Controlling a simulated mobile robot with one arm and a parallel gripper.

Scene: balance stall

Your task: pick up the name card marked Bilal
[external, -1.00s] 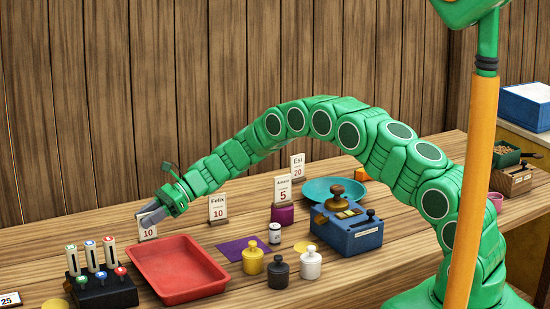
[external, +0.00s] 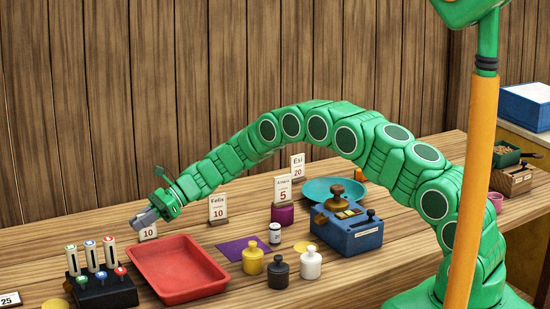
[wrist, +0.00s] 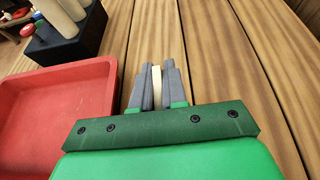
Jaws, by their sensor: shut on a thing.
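A white name card (external: 149,233) stands at the back left of the counter, with "10" readable on its lower part. My gripper (external: 146,219) covers its upper part, so the name on it is hidden. In the wrist view my gripper (wrist: 154,80) has its grey fingers shut on the card, which shows edge-on as a pale strip (wrist: 156,88) between them. I cannot tell whether the card is clear of the counter. No other card in view reads Bilal.
A red tray (external: 176,270) lies just in front of the card, also seen in the wrist view (wrist: 50,120). A black stand (external: 103,290) with tubes is at its left. The Felix card (external: 217,207) stands to the right. Jars and a blue scale (external: 347,237) are further right.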

